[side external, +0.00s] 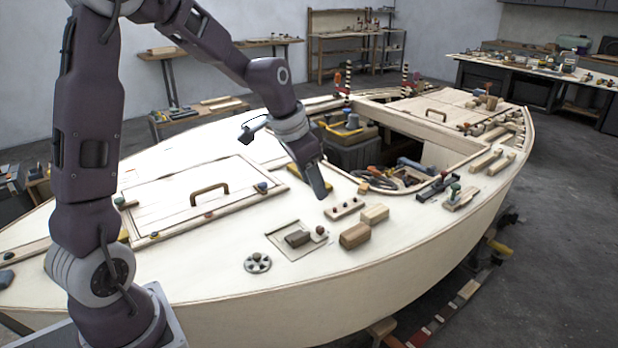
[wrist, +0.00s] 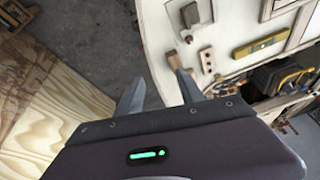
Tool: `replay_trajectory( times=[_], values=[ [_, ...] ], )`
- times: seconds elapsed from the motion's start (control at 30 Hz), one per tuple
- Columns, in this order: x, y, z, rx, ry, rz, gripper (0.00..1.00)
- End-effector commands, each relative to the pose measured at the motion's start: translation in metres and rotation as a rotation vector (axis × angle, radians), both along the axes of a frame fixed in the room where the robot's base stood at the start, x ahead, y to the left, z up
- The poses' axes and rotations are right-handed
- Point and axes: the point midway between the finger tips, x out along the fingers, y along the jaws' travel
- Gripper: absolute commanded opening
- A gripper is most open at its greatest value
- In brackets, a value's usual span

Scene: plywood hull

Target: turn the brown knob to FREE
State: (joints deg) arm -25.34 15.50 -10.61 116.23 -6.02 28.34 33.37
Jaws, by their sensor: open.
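My gripper (side external: 320,190) hangs over the pale deck of the plywood hull, pointing down. In the wrist view my gripper (wrist: 162,82) has its two fingers apart with nothing between them. I cannot tell for sure which fitting is the brown knob, and no FREE marking is legible. A small reddish-brown round knob (side external: 320,231) stands at the edge of a pale plate (side external: 285,249) with a dark block on it. A light strip with small dark knobs (side external: 344,208) lies just right of the gripper. A brown piece (wrist: 186,36) shows beyond the fingers in the wrist view.
Two wooden blocks (side external: 355,235) lie right of the plate. A grey handwheel (side external: 257,263) is on the deck to the left. A hatch with a brown handle (side external: 209,194) is further left. An open cockpit (side external: 430,153) with tools lies behind right.

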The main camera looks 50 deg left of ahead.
Motion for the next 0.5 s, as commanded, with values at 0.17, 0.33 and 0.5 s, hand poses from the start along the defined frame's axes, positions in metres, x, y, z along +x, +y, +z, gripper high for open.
replay_trajectory(
  times=[0.17,0.33,0.5],
  values=[
    [-0.016,-0.012,0.016,0.007,-0.005,0.009,0.45],
    [-0.02,-0.015,0.019,0.007,-0.006,0.015,0.45],
    [-0.02,-0.015,0.019,0.007,-0.006,0.015,0.45]
  ],
)
